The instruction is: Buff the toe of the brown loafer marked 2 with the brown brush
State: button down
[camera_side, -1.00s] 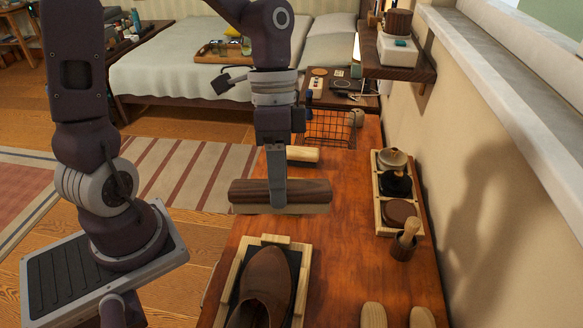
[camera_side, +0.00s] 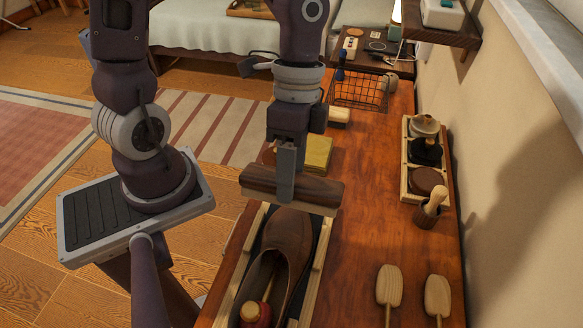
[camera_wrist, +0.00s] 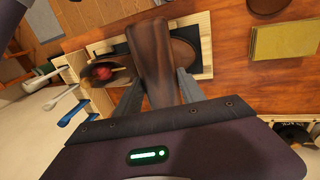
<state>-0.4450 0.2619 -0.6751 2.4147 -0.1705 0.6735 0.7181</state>
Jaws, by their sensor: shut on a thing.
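My gripper (camera_side: 286,188) is shut on the brown brush (camera_side: 318,190), a long dark wooden block with a pale strip beneath. The brown loafer (camera_side: 288,240) lies below in a wooden frame (camera_side: 322,250), its toe pointing away from the side camera. The brush lies crosswise over the toe end; I cannot tell whether it touches. In the wrist view, the brush (camera_wrist: 152,55) sits between my fingers and hides the middle of the loafer (camera_wrist: 186,56). A red-knobbed insert shows in the shoe's opening. I see no number mark.
A yellow block (camera_side: 318,152) and a wire basket (camera_side: 358,90) stand beyond the brush. A wooden tray (camera_side: 406,190) of round tins and a cup with a wooden-handled tool (camera_side: 432,210) are at the right. Wooden paddle-shaped pieces (camera_side: 389,285) lie at front right. Bare tabletop lies between.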

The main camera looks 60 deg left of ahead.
dwell(0.3)
jog(key=shift+x, duration=2)
jog(key=shift+s+f, duration=0.2)
jog(key=shift+f, duration=0.4)
